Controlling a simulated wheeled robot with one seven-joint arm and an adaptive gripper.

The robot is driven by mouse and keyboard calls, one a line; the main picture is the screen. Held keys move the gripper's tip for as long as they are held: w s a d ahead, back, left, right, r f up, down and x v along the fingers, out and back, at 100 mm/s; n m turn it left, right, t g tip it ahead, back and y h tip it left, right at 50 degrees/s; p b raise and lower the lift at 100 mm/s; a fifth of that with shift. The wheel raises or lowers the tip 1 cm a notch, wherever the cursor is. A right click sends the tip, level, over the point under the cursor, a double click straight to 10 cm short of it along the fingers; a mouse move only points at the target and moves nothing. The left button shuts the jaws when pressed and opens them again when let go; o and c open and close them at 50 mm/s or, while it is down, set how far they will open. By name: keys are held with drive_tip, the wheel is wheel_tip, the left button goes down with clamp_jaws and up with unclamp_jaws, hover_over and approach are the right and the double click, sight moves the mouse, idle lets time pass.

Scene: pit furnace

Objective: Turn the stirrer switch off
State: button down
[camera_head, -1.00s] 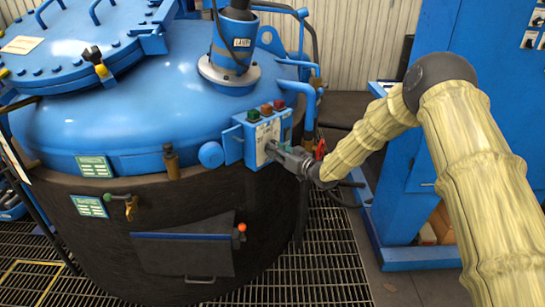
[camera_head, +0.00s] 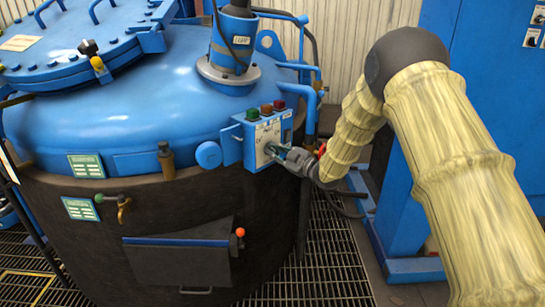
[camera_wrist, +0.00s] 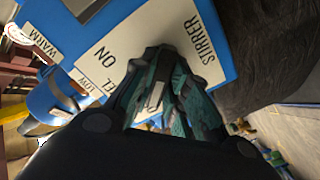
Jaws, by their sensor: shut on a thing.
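The stirrer switch sits on the pale front plate of a blue control box (camera_head: 262,138) on the side of the furnace.
The blue furnace lid (camera_head: 110,105) spreads to the left, with a motor column (camera_head: 232,45) above. A blue cabinet (camera_head: 405,205) stands at right. A floor grating (camera_head: 325,265) lies below.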

drive_tip(key=shift+n+b, duration=0.3)
drive_tip(key=shift+n, duration=0.3)
drive_tip(key=c, duration=1.4)
unclamp_jaws()
drive_tip(key=shift+s, duration=0.1)
drive_tip(key=v, duration=1.2)
